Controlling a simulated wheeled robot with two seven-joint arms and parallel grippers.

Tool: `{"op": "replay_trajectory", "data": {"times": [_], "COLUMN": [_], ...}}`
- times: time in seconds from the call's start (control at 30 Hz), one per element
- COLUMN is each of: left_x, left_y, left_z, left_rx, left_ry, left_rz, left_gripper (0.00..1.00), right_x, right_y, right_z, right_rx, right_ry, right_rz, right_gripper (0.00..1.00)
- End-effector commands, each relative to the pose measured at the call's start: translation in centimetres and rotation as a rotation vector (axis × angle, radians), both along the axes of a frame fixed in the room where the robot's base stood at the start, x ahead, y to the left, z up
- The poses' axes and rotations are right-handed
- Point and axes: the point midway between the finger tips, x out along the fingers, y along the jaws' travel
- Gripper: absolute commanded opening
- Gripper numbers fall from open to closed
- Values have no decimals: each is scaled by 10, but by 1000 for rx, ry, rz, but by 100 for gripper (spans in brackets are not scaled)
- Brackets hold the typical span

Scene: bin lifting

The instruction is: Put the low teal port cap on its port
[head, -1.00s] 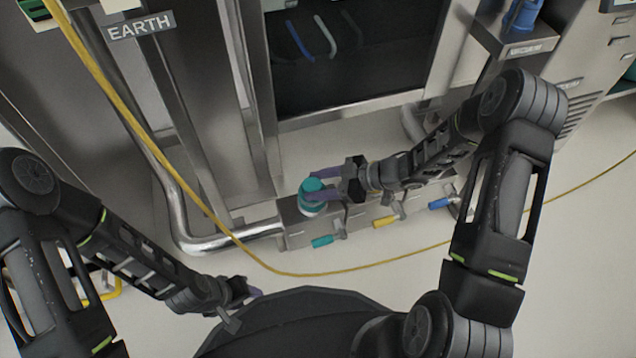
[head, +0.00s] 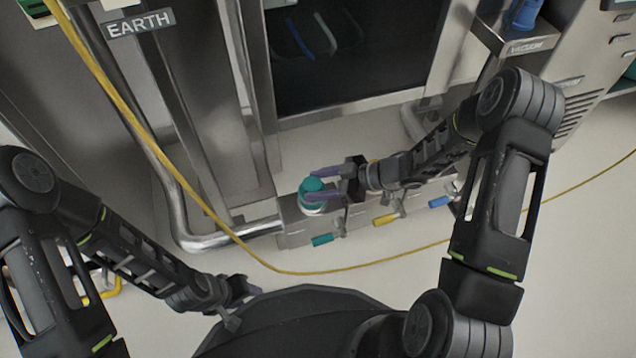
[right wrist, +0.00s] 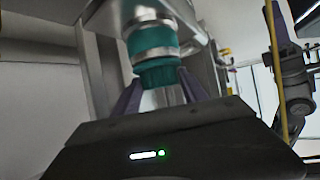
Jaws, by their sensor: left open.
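The teal cap (head: 312,186) is at the left end of a low metal port block (head: 292,228) near the floor. My right gripper (head: 314,184) comes from the right, its two purple fingers on either side of the cap and shut on it. In the right wrist view, the teal cap (right wrist: 158,74) lies between the fingertips, with a silver band and more teal beyond it. The port under the cap is hidden, and I cannot tell whether the cap is seated. My left gripper (head: 247,290) is open, empty and well away at the lower left.
Teal (head: 323,240), yellow (head: 385,220) and blue (head: 439,202) valve handles line the block's front. A yellow cable (head: 300,273) crosses in front of it. A thick metal pipe (head: 185,215) runs to its left.

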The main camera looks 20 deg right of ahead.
Motion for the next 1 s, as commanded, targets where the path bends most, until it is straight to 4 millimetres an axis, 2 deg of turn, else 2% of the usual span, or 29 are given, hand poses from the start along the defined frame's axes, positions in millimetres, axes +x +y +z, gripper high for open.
{"op": "replay_trajectory", "data": {"times": [0.03, 0.23, 0.6, 1.0], "left_x": [0, 0, 4, -1], "left_y": [0, 0, 1, 0], "left_z": [0, 0, 4, 31], "left_rx": [0, 0, -2, 1], "left_ry": [0, 0, -4, 2], "left_rz": [0, 0, 4, -2], "left_gripper": [42, 42, 42, 42], "right_x": [0, 0, 0, -23], "right_y": [0, 0, -2, -50], "right_z": [0, 0, 2, 33], "right_rx": [-1, 0, 0, -1], "right_ry": [0, 0, 0, 0], "right_rz": [0, 0, -1, -2], "right_gripper": [57, 73, 73, 73]}}
